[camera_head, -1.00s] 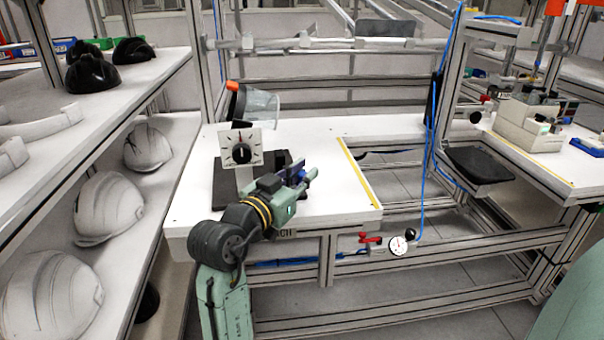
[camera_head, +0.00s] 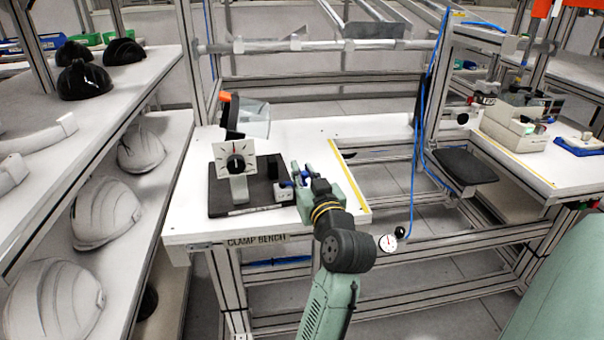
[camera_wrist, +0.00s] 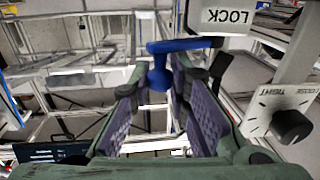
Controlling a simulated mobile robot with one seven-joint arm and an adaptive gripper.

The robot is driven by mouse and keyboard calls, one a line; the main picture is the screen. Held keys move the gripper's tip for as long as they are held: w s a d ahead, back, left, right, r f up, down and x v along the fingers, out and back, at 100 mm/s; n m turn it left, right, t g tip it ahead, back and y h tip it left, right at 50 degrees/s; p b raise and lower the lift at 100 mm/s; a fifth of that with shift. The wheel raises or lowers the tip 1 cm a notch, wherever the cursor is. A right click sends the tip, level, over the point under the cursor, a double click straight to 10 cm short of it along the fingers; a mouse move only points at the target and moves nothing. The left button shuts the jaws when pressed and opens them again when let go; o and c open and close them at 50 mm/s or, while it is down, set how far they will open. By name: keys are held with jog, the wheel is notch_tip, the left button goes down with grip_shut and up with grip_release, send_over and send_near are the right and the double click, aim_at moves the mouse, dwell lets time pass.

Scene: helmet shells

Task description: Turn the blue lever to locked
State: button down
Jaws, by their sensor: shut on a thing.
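The blue lever (camera_wrist: 160,76) stands between my gripper's two padded fingers in the wrist view. Its bar reaches right, below a white LOCK plate (camera_wrist: 227,17). My gripper (camera_wrist: 163,108) is shut on the lever; the fingers hide part of its lower end. In the head view my gripper (camera_head: 303,175) is at the right side of the black base plate (camera_head: 222,201) on the white clamp bench (camera_head: 300,133). The lever is small and partly covered there.
A white dial plate with a black knob (camera_head: 236,163) stands left of my gripper; its TIGHT and LOOSE marks show in the wrist view. A clear-visored piece (camera_head: 255,122) is behind it. Helmet shells (camera_head: 105,212) fill the left shelves. A gauge (camera_head: 388,242) hangs at the bench's front right.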

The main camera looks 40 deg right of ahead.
jog(key=shift+w+d+n+t+y+b, duration=0.25)
jog(key=shift+n+y, duration=0.4)
jog(key=shift+y, duration=0.4)
jog(key=shift+w+d+n+t+y+b, duration=0.1)
jog(key=shift+w+n+t+y+b, duration=0.15)
jog(key=shift+n+y, duration=0.6)
jog(key=shift+w+d+n+t+y+b, duration=0.25)
jog(key=shift+n+y, duration=0.25)
jog(key=shift+y, duration=0.7)
jog(key=c, duration=1.5)
grip_release()
jog(key=shift+a, duration=0.1)
jog(key=shift+c, duration=0.2)
jog(key=shift+s, duration=0.1)
jog(key=s, duration=1.2)
jog(key=shift+a, duration=0.3)
jog(key=shift+f, duration=0.1)
